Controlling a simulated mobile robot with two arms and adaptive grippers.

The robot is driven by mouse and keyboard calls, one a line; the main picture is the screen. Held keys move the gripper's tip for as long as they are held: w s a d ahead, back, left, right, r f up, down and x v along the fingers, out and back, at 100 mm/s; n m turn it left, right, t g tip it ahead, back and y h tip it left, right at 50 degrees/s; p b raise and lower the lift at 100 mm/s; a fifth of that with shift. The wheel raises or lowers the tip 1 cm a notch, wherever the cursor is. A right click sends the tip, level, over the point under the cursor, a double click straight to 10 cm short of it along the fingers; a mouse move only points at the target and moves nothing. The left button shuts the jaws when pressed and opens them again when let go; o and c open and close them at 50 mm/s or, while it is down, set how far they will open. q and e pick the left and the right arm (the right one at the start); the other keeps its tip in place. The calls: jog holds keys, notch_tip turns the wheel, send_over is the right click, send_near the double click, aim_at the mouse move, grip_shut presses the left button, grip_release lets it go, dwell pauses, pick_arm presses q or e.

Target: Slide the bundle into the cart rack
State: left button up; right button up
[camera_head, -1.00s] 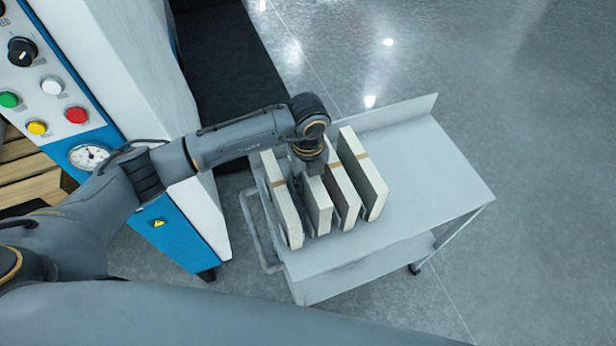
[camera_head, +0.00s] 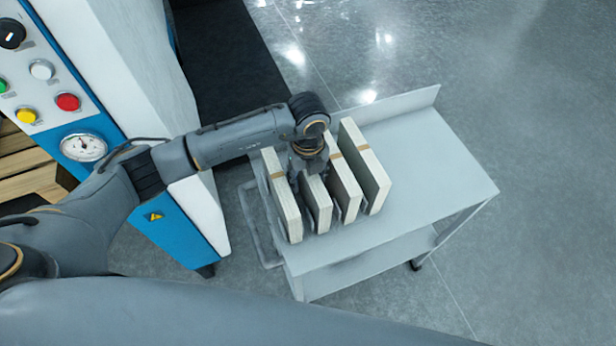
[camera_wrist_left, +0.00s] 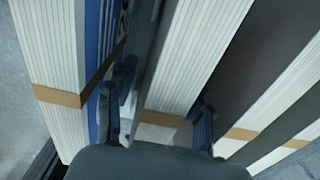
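Several upright cream bundles with brown tape stand side by side on the grey cart (camera_head: 435,170). My left gripper (camera_head: 309,172) is down over the second bundle from the left (camera_head: 318,208). In the left wrist view, the fingers of my left gripper (camera_wrist_left: 157,118) straddle this taped bundle (camera_wrist_left: 190,60). A gap shows beside the left finger, so the gripper looks open around it. The leftmost bundle (camera_head: 282,200) stands close by on the left, and the rightmost bundle (camera_head: 366,170) on the right. The rack dividers are mostly hidden. My right gripper is out of view.
The cart top is clear to the right of the bundles, with a raised lip (camera_head: 400,108) at the back. A dark mat or belt (camera_head: 235,75) lies behind.

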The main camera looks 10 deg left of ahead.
pick_arm(q)
notch_tip(320, 180, up, 12)
dwell(0.7)
dwell(0.5)
